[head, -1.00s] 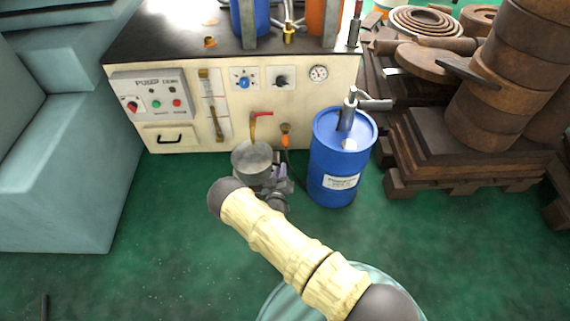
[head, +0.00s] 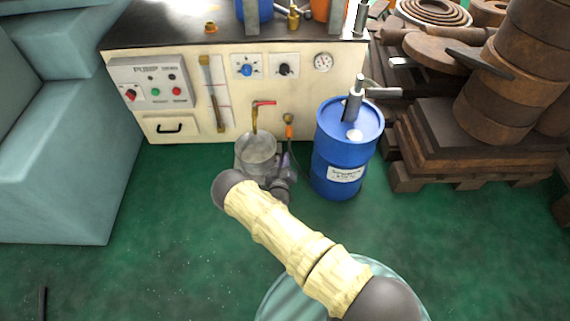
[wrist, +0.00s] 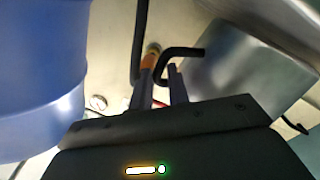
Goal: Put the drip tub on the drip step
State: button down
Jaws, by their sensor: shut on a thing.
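The drip tub (head: 255,150) is a grey metal tub. In the head view it is upright in front of the cream pump cabinet, below the red-handled tap (head: 259,104). In the wrist view its grey wall (wrist: 245,75) fills the right side, with a bent black handle (wrist: 180,53). My gripper (wrist: 161,84) is shut on that handle; in the head view my gripper (head: 284,172) is at the tub's right side, partly behind my arm. I cannot make out the drip step or whether the tub touches the floor.
A blue drum (head: 345,150) with a hand pump stands close to the right of my gripper and looms at left in the wrist view. A hose with an orange fitting (head: 289,130) hangs behind. Rusty discs on pallets (head: 455,150) are at right. Green floor in front is clear.

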jog(key=shift+f, duration=0.35)
jog(key=c, duration=1.3)
grip_release()
jog(key=shift+c, duration=0.2)
jog(key=s+a+p, duration=0.2)
jog(key=s+p, duration=0.3)
jog(key=s, duration=0.7)
jog(key=shift+w, duration=0.1)
